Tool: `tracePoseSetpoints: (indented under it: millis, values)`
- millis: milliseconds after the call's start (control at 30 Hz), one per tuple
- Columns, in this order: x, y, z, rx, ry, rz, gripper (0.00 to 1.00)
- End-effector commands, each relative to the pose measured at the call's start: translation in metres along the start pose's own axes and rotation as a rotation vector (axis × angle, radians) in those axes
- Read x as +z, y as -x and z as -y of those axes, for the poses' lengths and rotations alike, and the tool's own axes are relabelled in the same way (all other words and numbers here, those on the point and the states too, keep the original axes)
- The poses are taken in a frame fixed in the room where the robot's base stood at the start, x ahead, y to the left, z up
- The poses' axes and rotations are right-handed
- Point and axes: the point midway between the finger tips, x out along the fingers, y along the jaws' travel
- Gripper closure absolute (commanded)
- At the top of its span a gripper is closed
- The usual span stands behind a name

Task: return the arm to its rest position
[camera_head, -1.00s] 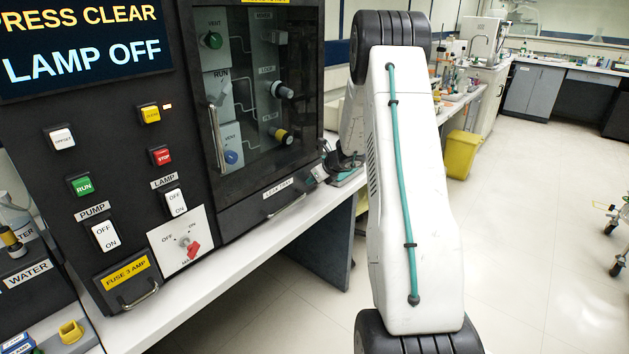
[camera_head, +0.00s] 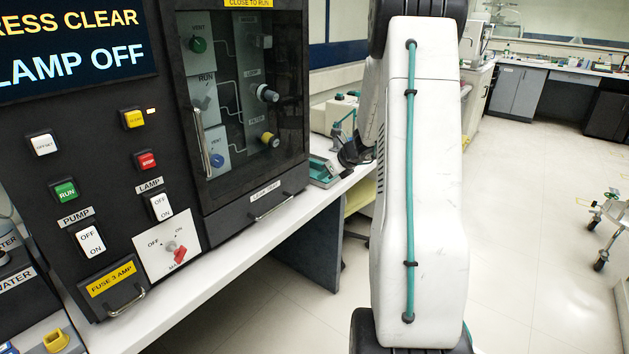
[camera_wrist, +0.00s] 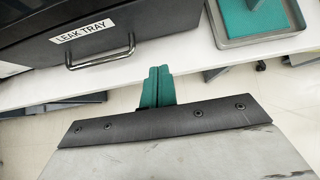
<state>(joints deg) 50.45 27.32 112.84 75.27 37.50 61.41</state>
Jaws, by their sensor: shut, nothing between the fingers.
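My arm stands upright in the head view, a white link with a teal cable along it, to the right of the black machine (camera_head: 110,180). My gripper (camera_wrist: 158,72) shows in the wrist view as two teal fingers pressed together. It is shut and empty. It points toward the white bench edge, near the leak tray drawer handle (camera_wrist: 100,55), and I see no contact with it. In the head view the gripper is not visible.
The leak tray (camera_head: 265,197) is at the foot of the machine's closed glass door (camera_head: 240,100). A grey tray with a teal pad (camera_wrist: 250,20) sits on the bench (camera_head: 215,270). Open floor (camera_head: 530,200) lies to the right, with a wheeled stand (camera_head: 608,225) at the far right.

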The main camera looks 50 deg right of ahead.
Motion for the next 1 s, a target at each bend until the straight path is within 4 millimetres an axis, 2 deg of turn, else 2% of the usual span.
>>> tracePoseSetpoints:
  millis: [100, 367, 467, 533, 600, 667, 867, 1000]
  values:
    - [0.0, 0.007, -0.001, 0.0, 0.0, 0.0, 1.0]
    - [0.001, 0.008, -0.002, 0.003, 0.005, 0.0, 1.0]
    - [0.002, 0.008, -0.004, 0.012, 0.048, 0.003, 1.0]
    - [-0.002, 0.007, -0.012, 0.046, 0.137, -0.003, 1.0]
    - [-0.017, 0.007, -0.033, 0.121, 0.269, -0.027, 1.0]
    - [-0.023, 0.017, -0.056, 0.195, 0.421, -0.042, 1.0]
    - [-0.014, 0.059, -0.151, 0.435, 0.927, -0.053, 1.0]
    - [-0.011, 0.098, -0.222, 0.611, 1.297, -0.049, 1.0]
